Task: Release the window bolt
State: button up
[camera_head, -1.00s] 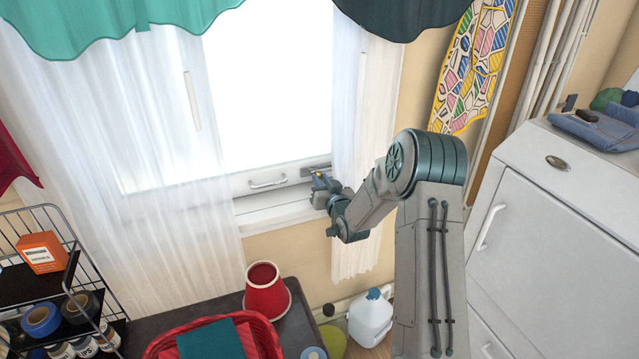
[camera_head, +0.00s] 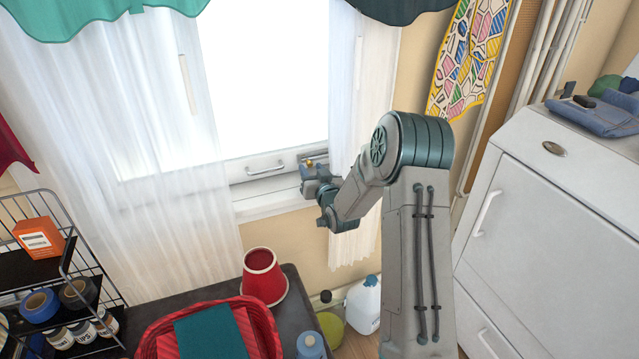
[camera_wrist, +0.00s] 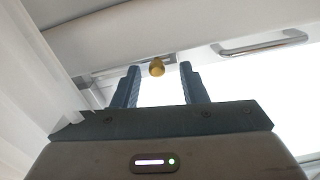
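The window bolt shows as a small brass knob (camera_wrist: 156,68) on a dark plate low on the window frame. In the head view the knob (camera_head: 309,163) is just above my gripper (camera_head: 312,176), near the right end of the bottom rail. In the wrist view my gripper (camera_wrist: 158,84) has its two blue fingers apart, with the knob appearing between their tips. I see no contact between the fingers and the knob. The white window sash (camera_head: 240,168) carries a metal handle (camera_head: 266,168), which also shows in the wrist view (camera_wrist: 262,43).
Sheer white curtains hang on the left (camera_head: 130,150) and right (camera_head: 362,110) of the window; the left edge of the wrist view is also curtain. A red pot (camera_head: 263,277) and red basket (camera_head: 160,335) stand below. A white cabinet (camera_head: 545,220) is at the right.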

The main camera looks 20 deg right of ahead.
jog(key=s+d, duration=0.1)
jog(key=s, duration=1.2)
jog(key=shift+d, duration=0.15)
jog(key=s+a+r+g+h+p, duration=0.1)
jog(key=s+r+g+p, duration=0.3)
jog(key=r+p, duration=0.3)
jog(key=s+a+r+g+h+p, duration=0.1)
jog(key=s+r+g+h+p, duration=0.2)
jog(key=r, duration=0.5)
jog(key=s+a+r+g+y+p, duration=0.1)
jog(key=s+r+g+p, duration=0.3)
jog(key=s+r, duration=0.3)
jog(key=s+a+r+g+p, duration=0.2)
jog(key=s+r+g+p, duration=0.2)
jog(key=s, duration=1.2)
notch_tip(320, 180, up, 4)
jog(key=p, duration=0.3)
jog(key=shift+a+f+y, duration=0.15)
jog(key=shift+a+y, duration=0.1)
jog(key=shift+y, duration=0.15)
jog(key=shift+s, duration=0.1)
